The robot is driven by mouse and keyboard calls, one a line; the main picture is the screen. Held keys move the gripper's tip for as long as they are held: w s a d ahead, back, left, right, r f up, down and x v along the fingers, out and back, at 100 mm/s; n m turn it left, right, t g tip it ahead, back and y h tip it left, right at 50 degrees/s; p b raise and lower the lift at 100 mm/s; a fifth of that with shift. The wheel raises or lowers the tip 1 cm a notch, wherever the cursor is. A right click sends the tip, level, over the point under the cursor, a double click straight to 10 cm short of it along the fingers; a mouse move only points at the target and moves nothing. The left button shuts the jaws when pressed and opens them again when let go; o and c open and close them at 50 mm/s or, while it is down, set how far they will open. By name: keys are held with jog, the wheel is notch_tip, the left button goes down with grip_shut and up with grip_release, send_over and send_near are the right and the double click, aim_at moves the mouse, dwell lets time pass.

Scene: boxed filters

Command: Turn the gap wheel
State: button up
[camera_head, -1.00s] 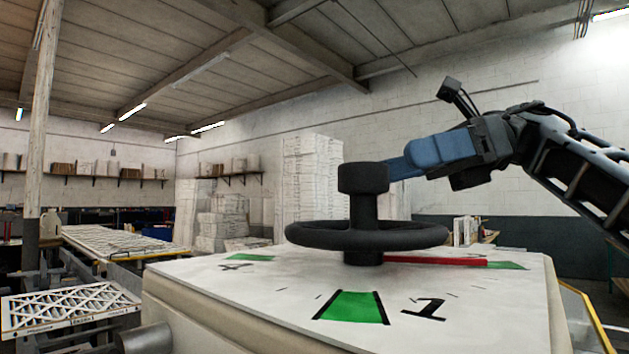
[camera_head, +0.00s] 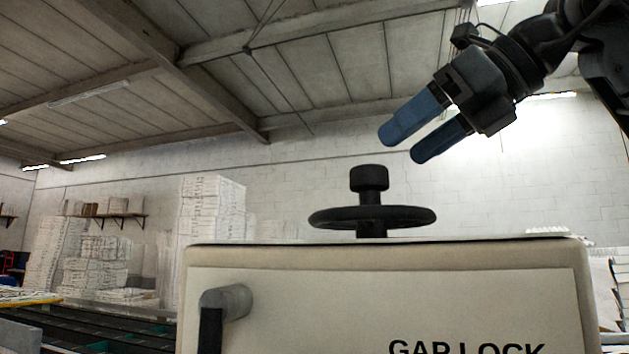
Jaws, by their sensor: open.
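The gap wheel (camera_head: 372,217) is a black handwheel with a thick knob (camera_head: 369,178) on top of its hub. It stands on a cream cabinet (camera_head: 400,290) whose front reads "GAP LOCK". The cabinet's top face is seen edge-on, so its marks and the red pointer are hidden. My gripper (camera_head: 402,144) has two blue fingers, spread apart and empty. It is above and slightly right of the knob in the picture, apart from it, with the fingers pointing down and left.
A grey handle (camera_head: 226,302) with a dark lower part sticks out of the cabinet's front left. Stacks of white boxes (camera_head: 211,220) stand behind at left, with a wall shelf (camera_head: 110,216). A dark conveyor (camera_head: 110,330) is at lower left. The air around the knob is clear.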

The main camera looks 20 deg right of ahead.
aim_at(369, 170)
jog(key=shift+a, duration=0.15)
jog(key=shift+w+a+f, duration=0.15)
jog(key=shift+w+a, duration=0.05)
jog(key=shift+w, duration=0.05)
jog(key=p+x, duration=0.1)
jog(key=x, duration=0.6)
jog(key=shift+d, duration=0.1)
jog(key=c, duration=1.4)
jog(key=shift+n+g+y, duration=0.4)
jog(key=shift+n+y, duration=0.3)
jog(key=shift+y, duration=0.1)
jog(key=o, duration=1.4)
